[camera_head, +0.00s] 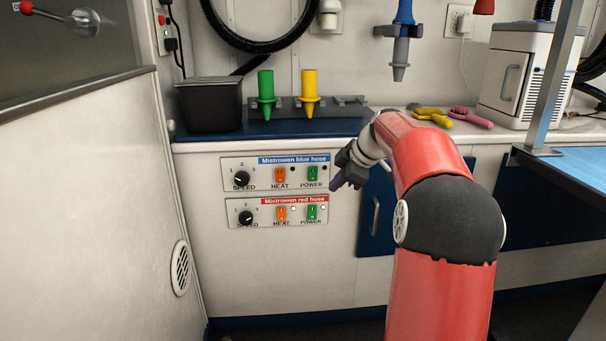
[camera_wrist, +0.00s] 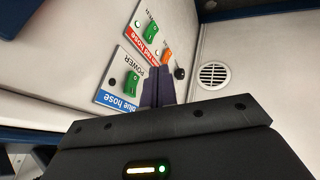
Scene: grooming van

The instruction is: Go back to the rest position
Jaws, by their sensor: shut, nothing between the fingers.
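My gripper (camera_head: 337,184) is in front of the white cabinet, just right of the two control panels in the head view. Its fingers (camera_wrist: 157,88) are together and empty in the wrist view, pointing toward the panels. The upper panel (camera_head: 303,168) is labelled "Mistrowen blue hose" and has a speed knob, an orange heat switch and a green power switch (camera_head: 312,174). The lower panel (camera_head: 262,203) is labelled "Mistrowen red hose" and has the same controls. Whether the fingertips touch a panel cannot be told.
A white appliance (camera_head: 514,75) stands at the right. A blue table (camera_head: 588,160) with a metal post is at the right edge. A wall is close on the left.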

